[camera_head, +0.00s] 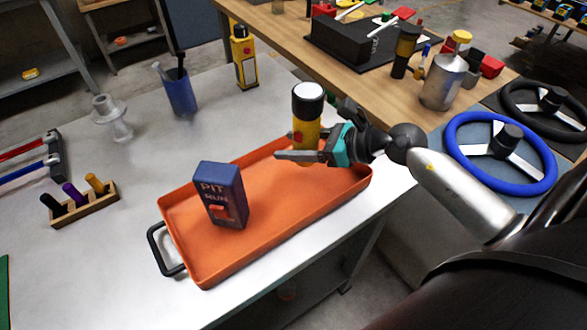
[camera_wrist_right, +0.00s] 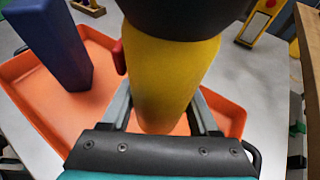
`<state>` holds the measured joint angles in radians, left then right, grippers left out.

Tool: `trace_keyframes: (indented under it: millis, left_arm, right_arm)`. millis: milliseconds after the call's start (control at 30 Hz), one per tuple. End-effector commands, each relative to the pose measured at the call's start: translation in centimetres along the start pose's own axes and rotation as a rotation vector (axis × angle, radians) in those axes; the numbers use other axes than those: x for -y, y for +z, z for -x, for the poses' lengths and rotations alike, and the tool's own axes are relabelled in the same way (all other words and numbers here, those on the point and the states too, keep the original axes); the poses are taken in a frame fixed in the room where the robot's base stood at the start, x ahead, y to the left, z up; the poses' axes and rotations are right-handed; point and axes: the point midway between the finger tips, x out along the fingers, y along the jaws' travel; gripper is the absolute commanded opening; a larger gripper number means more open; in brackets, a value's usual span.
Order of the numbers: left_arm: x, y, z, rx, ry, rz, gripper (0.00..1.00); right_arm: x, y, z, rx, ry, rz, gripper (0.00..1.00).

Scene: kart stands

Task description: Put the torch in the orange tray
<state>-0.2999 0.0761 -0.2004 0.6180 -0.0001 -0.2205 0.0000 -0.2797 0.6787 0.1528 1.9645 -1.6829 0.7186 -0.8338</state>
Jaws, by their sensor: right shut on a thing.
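The torch (camera_head: 306,130), yellow with a black head, is upright between the fingers of my right gripper (camera_head: 300,153). My right gripper is shut on it over the far right part of the orange tray (camera_head: 265,253). In the right wrist view the torch (camera_wrist_right: 165,80) fills the space between the fingers, with the tray (camera_wrist_right: 40,105) below. I cannot tell whether the torch's base touches the tray floor. A blue "PIT RUN" box (camera_head: 222,196) stands in the tray's left part. My left gripper is not in view.
A blue cup (camera_head: 180,95), a pale spool-like piece (camera_head: 112,120) and a wooden rack (camera_head: 80,206) stand on the grey table. A yellow device (camera_head: 244,58) stands at its back edge. A wooden table behind holds a silver can (camera_head: 443,85). A blue steering wheel (camera_head: 458,157) lies at right.

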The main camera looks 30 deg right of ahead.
Motion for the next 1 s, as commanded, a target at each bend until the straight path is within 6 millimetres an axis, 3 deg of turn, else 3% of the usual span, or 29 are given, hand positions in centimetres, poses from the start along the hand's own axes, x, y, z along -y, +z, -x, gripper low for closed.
trace_keyframes:
  millis: [467,933,967,1000]
  left_arm:
    - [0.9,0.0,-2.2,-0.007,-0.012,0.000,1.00]
    - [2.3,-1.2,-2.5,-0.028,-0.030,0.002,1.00]
    - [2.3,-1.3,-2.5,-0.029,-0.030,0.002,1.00]
    - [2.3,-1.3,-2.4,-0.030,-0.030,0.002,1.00]
  right_arm:
    - [0.0,-5.2,-2.2,0.003,0.000,-0.001,0.00]
    - [0.0,-5.8,-2.4,0.002,0.000,0.002,0.00]
    - [0.0,-5.8,-2.4,0.000,0.001,0.001,0.65]
    - [0.0,-5.7,-2.4,0.000,0.001,0.001,0.69]
